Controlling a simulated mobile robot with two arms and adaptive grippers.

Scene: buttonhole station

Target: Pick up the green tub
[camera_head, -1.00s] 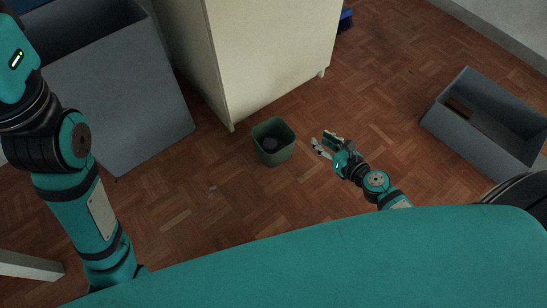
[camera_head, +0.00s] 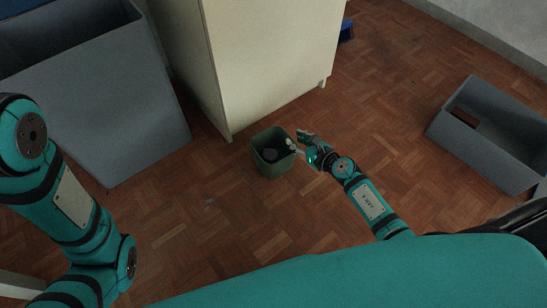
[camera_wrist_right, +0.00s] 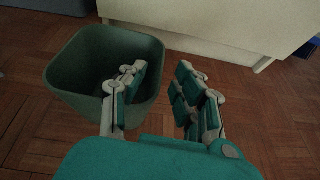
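The green tub (camera_head: 272,165) stands upright on the parquet floor, in front of the cream cabinet. A dark round thing lies inside it. My right gripper (camera_head: 299,141) is at the tub's right rim, with its fingers apart. In the right wrist view, the tub (camera_wrist_right: 75,90) fills the left side. There the gripper (camera_wrist_right: 158,85) is open, with its left finger over the tub's opening and its right finger outside, so the near right wall lies between them. I cannot tell whether either finger touches the wall. My left arm is at the left, and its gripper is out of view.
The cream cabinet (camera_head: 265,60) stands close behind the tub. A large grey bin (camera_head: 110,100) is at the left and a grey open box (camera_head: 485,140) at the right. A blue thing (camera_head: 346,30) lies beyond the cabinet.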

